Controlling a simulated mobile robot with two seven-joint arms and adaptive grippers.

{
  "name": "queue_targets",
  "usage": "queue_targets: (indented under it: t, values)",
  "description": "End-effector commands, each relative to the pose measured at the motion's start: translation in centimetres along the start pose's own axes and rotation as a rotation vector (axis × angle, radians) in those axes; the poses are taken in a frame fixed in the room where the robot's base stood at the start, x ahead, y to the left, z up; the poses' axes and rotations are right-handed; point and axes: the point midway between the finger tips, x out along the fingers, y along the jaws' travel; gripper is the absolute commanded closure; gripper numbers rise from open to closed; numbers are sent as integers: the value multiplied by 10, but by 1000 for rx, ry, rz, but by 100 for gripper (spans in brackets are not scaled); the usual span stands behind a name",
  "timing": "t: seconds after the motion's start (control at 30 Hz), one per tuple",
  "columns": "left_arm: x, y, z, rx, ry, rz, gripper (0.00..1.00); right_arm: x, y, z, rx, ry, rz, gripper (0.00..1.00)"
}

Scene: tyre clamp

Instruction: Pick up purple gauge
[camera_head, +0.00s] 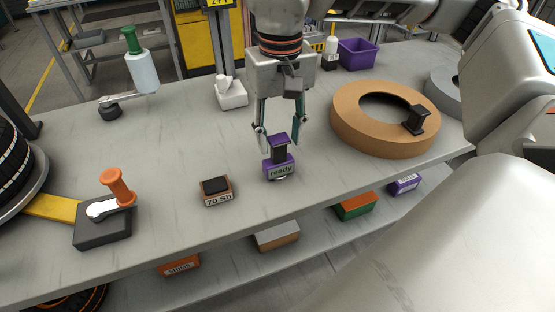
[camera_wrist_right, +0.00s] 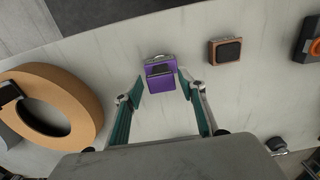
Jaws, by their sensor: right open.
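The purple gauge (camera_head: 279,166) stands on the workbench (camera_head: 170,160) near its front edge, with a dark upright part on top and a display reading "ready". My right gripper (camera_head: 280,138) is open and points down above and just behind the gauge. In the right wrist view the gauge (camera_wrist_right: 160,76) lies ahead of and between the two open teal-lined fingertips (camera_wrist_right: 161,92). No grip on it shows. My left gripper is not in view.
A brown block with a dark top (camera_head: 216,190) sits left of the gauge. A tan ring (camera_head: 350,127) with a black clamp lies to the right. A white tissue box (camera_head: 231,94) is behind.

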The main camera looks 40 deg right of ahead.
Motion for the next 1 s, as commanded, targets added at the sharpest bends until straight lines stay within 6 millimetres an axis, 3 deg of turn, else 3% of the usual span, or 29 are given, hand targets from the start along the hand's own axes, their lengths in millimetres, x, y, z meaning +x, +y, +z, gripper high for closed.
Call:
queue_targets:
  t: [0.2, 0.47, 0.63, 1.0]
  values:
    - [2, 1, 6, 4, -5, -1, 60, 35, -1, -2, -1, -7, 3, 60]
    - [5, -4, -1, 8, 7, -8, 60, 38, -1, -3, 0, -1, 0, 60]
    - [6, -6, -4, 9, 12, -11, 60, 38, -1, -3, 0, -1, 0, 98]
    - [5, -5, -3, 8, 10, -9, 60, 35, -1, -3, 0, 0, 0, 98]
